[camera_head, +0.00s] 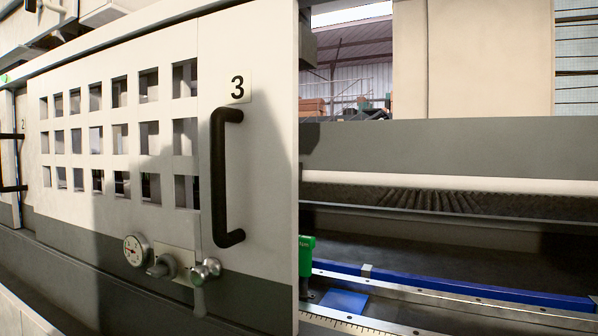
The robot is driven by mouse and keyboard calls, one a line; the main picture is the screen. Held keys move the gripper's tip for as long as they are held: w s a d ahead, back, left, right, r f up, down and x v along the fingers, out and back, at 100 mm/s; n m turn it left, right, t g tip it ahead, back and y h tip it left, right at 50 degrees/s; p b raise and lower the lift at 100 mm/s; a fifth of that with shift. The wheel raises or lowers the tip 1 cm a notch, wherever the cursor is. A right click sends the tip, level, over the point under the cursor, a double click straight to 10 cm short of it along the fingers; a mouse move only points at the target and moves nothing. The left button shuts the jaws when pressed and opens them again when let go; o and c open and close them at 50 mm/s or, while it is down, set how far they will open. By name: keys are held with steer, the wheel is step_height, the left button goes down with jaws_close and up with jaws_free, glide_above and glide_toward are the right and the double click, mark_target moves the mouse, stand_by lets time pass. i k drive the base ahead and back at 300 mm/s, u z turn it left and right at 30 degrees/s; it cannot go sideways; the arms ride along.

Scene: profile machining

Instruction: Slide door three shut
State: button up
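Door three (268,140) fills the left and middle of the head view. It is a pale panel with a grey lower band, a grid of square windows and a "3" label (237,86). A black vertical bar handle (220,178) sits near its right edge. To the right of that edge the machine opening (450,230) is uncovered, so the door stands open. My gripper does not show in this view.
Inside the opening lie a blue rail (450,285), a ruled metal strip (345,318) and a green part (306,255). A gauge (135,250) and knobs (205,270) stick out below the windows. Another door's handle (12,162) shows at far left.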

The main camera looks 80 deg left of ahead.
mark_target(245, 106)
steer(key=u, duration=3.3)
steer(key=i, duration=0.5)
steer(key=k, duration=0.5)
steer(key=u, duration=1.5)
steer(key=i, duration=0.8)
steer(key=z, duration=1)
